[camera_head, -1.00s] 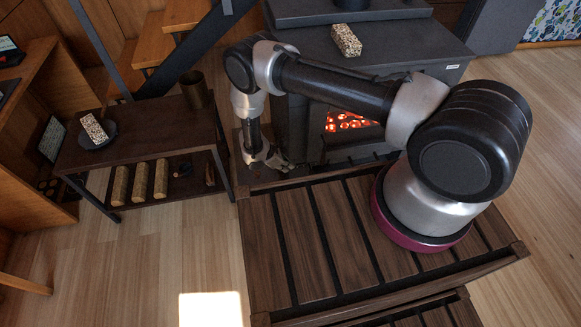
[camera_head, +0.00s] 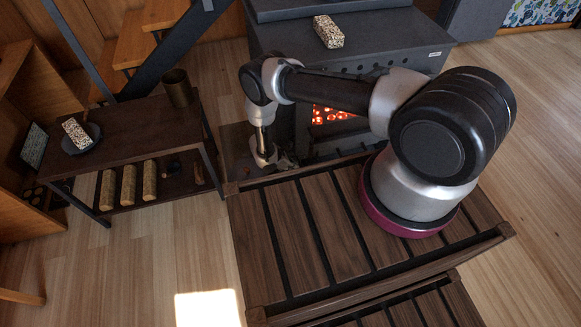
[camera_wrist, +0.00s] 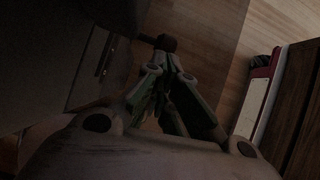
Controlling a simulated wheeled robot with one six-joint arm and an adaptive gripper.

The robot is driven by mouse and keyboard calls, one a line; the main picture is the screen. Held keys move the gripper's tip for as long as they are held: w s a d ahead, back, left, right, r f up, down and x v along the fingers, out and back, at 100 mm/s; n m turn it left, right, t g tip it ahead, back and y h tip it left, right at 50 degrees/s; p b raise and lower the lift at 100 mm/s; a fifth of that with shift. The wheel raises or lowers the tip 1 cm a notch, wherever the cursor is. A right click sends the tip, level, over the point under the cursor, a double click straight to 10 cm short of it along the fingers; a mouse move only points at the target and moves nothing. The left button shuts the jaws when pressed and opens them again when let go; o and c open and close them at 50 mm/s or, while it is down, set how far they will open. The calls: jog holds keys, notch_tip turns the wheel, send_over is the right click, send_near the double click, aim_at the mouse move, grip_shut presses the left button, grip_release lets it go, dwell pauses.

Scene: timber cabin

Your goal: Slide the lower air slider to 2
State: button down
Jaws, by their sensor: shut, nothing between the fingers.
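The dark grey stove (camera_head: 365,50) stands beyond my deck, with glowing embers behind its front opening. My gripper (camera_head: 270,162) is low in front of the stove's left side, pointing down. In the wrist view my gripper (camera_wrist: 168,62) has its fingers together and nothing held. A small dark knob (camera_wrist: 165,42) shows right at the fingertips; it may be the lower air slider's knob, and I cannot tell whether they touch. A thin slot with a pale edge (camera_wrist: 105,55) shows on the stove face to the left. Scale marks are not legible.
A low dark table (camera_head: 125,135) at left carries a speckled block (camera_head: 76,133) on a dark dish and a brown cup (camera_head: 177,88), with logs on its lower shelf. Another speckled block (camera_head: 328,31) lies on the stove top. Wooden floor (camera_head: 120,270) is clear at front left.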

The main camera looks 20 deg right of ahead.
jog(key=shift+d, duration=0.1)
jog(key=shift+d+f, duration=0.2)
jog(key=shift+d, duration=0.45)
jog(key=a+f+v, duration=0.1)
jog(key=v, duration=1.2)
jog(key=shift+a+r, duration=0.2)
jog(key=shift+a, duration=0.25)
